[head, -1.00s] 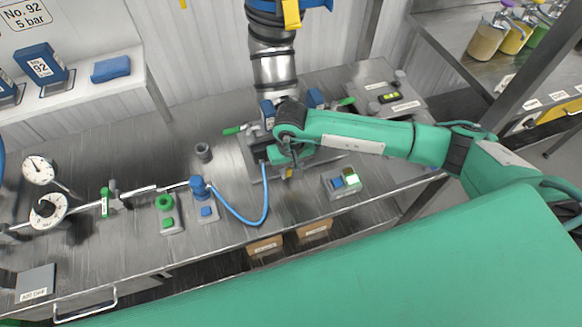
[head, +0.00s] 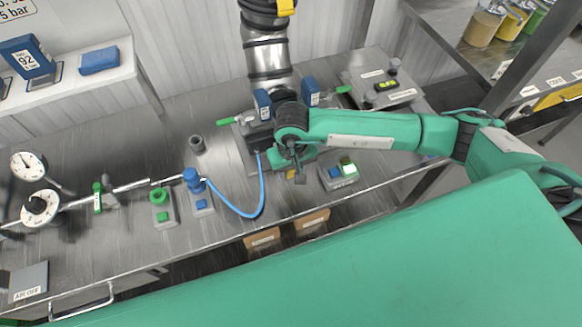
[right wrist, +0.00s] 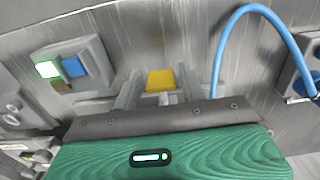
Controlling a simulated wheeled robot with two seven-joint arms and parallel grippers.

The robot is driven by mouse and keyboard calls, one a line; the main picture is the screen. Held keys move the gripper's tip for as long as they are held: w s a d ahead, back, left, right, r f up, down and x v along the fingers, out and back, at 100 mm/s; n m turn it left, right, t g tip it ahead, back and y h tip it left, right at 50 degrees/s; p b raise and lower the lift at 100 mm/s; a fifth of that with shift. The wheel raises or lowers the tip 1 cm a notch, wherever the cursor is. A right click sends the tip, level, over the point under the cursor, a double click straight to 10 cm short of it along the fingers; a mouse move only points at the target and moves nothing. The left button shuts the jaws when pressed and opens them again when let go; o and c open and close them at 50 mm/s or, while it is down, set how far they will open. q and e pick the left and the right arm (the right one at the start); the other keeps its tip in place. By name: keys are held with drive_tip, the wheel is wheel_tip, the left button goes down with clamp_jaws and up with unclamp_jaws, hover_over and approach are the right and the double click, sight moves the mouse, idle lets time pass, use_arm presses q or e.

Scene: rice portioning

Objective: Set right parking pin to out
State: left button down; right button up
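My right gripper (head: 297,176) is over the front of the dark machine base in the head view, pointing down. In the right wrist view its two grey fingers (right wrist: 158,92) stand apart, with a yellow block (right wrist: 160,80) showing between them. I see no contact with it. The base has a green handle on its left (head: 226,121) and another on its right (head: 344,89). My arm hides much of the base. I cannot tell which part is the right parking pin, or its position. My left gripper is not in view.
A switch box (head: 338,174) with a lit green and a blue button is right of the gripper; it also shows in the wrist view (right wrist: 68,66). A blue hose (head: 240,212) loops left of the gripper.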

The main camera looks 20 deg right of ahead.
drive_tip(key=shift+o, duration=0.6)
drive_tip(key=shift+s+r, duration=0.1)
drive_tip(key=shift+s, duration=0.05)
drive_tip(key=shift+w+r, duration=0.2)
wheel_tip(320, 180, up, 13)
drive_tip(key=b, duration=0.4)
drive_tip(key=shift+s+r+b, duration=0.15)
drive_tip(key=shift+r+b, duration=0.05)
drive_tip(key=shift+b, duration=0.1)
